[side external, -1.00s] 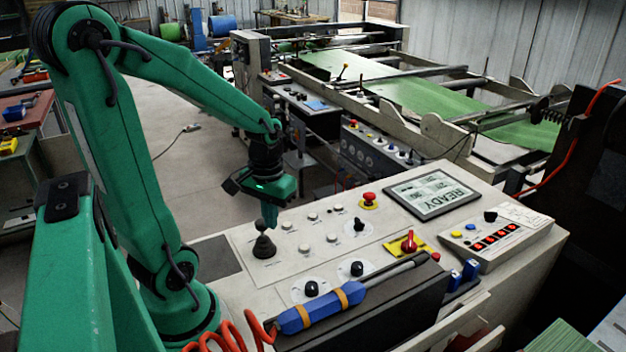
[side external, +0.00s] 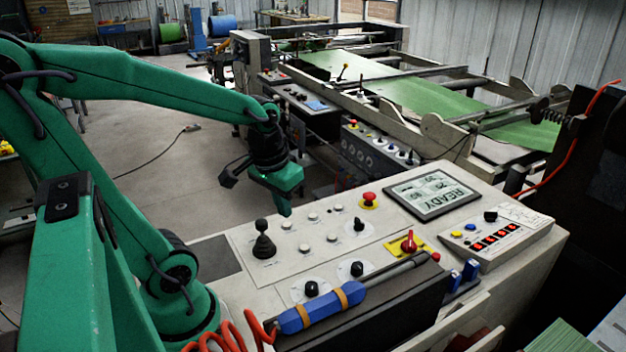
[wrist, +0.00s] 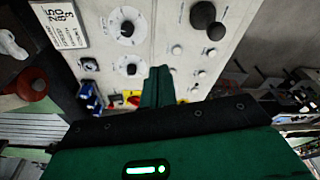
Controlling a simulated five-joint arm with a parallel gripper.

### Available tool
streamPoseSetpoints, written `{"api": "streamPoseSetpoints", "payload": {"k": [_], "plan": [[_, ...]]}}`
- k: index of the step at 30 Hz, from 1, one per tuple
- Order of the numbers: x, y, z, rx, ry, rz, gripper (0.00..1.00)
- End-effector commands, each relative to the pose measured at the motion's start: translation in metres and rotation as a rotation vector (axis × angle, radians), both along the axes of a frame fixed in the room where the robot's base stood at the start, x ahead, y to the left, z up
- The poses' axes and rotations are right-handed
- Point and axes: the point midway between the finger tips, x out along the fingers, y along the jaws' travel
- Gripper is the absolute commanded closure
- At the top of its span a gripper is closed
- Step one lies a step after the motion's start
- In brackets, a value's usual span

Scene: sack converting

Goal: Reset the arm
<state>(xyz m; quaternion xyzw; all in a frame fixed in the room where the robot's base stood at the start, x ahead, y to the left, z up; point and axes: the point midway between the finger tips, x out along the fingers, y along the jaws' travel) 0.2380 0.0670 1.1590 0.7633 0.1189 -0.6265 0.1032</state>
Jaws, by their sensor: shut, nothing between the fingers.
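My gripper (side external: 285,208) is shut and empty. In the side external view it hangs in the air above the far edge of the control console (side external: 215,285), behind and to the right of the black joystick (side external: 263,240). In the wrist view the green fingers of my gripper (wrist: 160,72) are together, with the console top (wrist: 150,55) beneath and beyond them. The joystick also shows in the wrist view (wrist: 203,14), to the right of the fingers, apart from them.
The console carries a red mushroom button (side external: 369,198), a READY screen (side external: 433,193), a red switch on a yellow plate (side external: 408,243) and black knobs (side external: 312,288). A blue-handled tool (side external: 320,307) lies at the front. Open floor (side external: 190,200) lies behind the console.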

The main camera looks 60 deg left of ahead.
Motion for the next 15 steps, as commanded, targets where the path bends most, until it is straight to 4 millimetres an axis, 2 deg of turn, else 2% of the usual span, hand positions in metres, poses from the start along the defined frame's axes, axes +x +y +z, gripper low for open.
{"api": "streamPoseSetpoints", "payload": {"k": [3,9,15], "plan": [[0.000,-0.019,0.020,0.021,-0.079,-0.087,1.00],[-0.005,-0.046,0.049,0.045,-0.198,-0.213,1.00],[-0.012,-0.063,0.065,0.053,-0.274,-0.293,1.00]]}}
